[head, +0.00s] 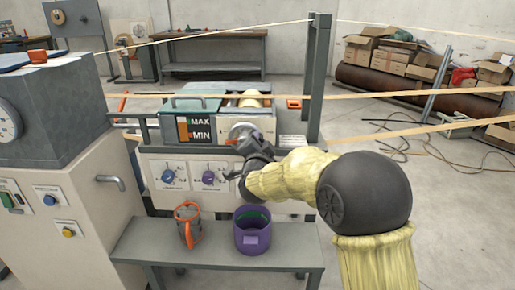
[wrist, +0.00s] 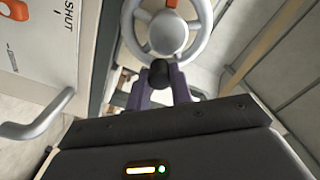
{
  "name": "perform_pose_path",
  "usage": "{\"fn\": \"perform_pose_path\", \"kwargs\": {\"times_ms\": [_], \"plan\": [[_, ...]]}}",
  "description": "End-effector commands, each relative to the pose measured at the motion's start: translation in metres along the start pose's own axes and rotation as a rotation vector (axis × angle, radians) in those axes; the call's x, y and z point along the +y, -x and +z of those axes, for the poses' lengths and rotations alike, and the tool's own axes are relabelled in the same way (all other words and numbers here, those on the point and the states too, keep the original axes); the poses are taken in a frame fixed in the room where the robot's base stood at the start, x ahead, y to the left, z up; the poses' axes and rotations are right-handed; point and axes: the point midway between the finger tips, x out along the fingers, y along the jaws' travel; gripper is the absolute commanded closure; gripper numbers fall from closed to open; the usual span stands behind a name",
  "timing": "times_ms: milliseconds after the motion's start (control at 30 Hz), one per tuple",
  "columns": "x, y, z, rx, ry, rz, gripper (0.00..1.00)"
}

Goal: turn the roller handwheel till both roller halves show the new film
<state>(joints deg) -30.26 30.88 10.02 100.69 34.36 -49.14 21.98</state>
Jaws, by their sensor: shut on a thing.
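The roller handwheel (head: 240,129) is a pale grey wheel on the front of the winder, partly hidden by my gripper in the head view. In the wrist view the handwheel (wrist: 168,40) fills the top middle, with spokes and an orange mark near its hub. My gripper (wrist: 160,82) has its purple fingers shut on the wheel's black crank knob (wrist: 158,72), at the rim's near side. In the head view, my gripper (head: 247,147) is at the wheel. A cream roller (head: 254,99) lies behind the wheel; I cannot tell its two halves or their films apart.
A grey post (head: 319,75) and tan film strips (head: 410,92) are right.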

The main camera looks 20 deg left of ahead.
Motion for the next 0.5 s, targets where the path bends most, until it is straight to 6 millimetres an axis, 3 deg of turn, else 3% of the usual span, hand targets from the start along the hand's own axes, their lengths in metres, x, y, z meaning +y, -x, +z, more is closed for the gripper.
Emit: {"fn": "perform_pose_path", "kwargs": {"times_ms": [500], "plan": [[0.0074,0.0008,0.0065,-0.008,-0.135,0.005,1.0]]}}
